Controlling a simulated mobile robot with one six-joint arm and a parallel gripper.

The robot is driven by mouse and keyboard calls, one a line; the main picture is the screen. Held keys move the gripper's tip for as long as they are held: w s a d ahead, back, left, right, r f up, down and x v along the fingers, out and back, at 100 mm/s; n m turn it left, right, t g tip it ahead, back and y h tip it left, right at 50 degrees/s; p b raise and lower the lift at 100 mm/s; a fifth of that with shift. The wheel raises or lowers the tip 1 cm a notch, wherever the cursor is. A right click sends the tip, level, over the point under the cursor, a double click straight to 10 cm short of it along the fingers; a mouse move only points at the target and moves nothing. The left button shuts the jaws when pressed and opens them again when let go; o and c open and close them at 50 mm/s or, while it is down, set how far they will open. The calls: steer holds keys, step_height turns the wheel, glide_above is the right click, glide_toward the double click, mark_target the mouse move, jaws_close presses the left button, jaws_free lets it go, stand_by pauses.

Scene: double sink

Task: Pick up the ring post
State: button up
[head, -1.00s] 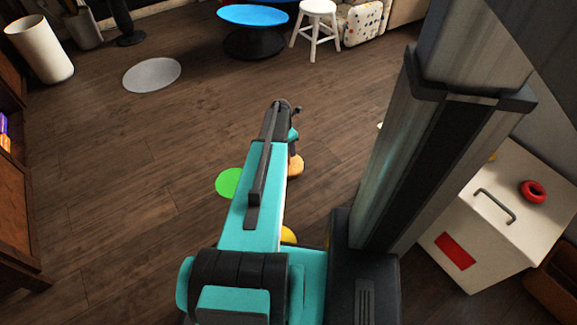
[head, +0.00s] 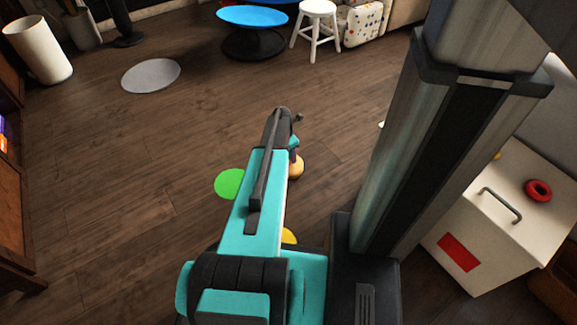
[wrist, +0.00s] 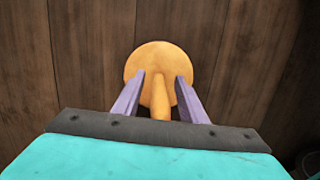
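The ring post is orange, with a round base and a peg. In the wrist view the ring post (wrist: 160,57) stands over the wood floor, its peg pointing toward my gripper (wrist: 160,76). The two purple fingers are apart, one on each side of the peg, with gaps visible between peg and fingers. In the head view the ring post (head: 297,168) shows as a small orange patch beside my arm, which partly hides it. The fingers are mostly hidden there.
A green disc (head: 229,183) and a yellow thing (head: 289,236) lie partly hidden by my arm. A white cabinet (head: 470,220) at right bears a red ring (head: 538,191). A grey round mat (head: 151,75) lies farther off.

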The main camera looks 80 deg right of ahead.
jaws_close()
stand_by(1.3)
